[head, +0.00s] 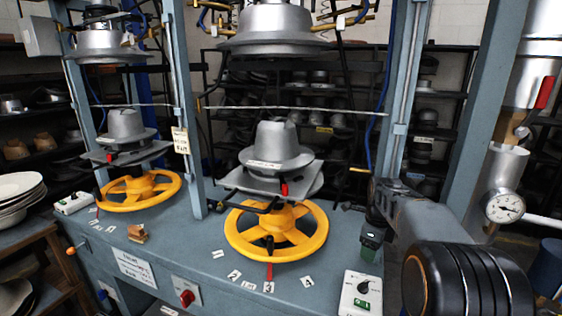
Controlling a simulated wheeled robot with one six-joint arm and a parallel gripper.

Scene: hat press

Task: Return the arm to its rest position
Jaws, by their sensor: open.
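My arm enters at the lower right, with a black ribbed joint nearest the camera and a grey link reaching away up and to the left. My gripper (373,240) is at the far end of the arm, small and dark, right of the yellow handwheel (232,236) of the nearer press. It is open. Its fingers are hard to make out, and I see nothing held. It appears apart from the handwheel and from the grey hat form (277,146) above it. I cannot tell its height over the blue bench (215,265).
A second press with a yellow handwheel (113,194) stands left. A blue post (491,105) and a pressure gauge (505,207) stand close to my arm on the right. A white switch box (361,297) and number tags lie on the bench front. Shelves of hat forms stand behind.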

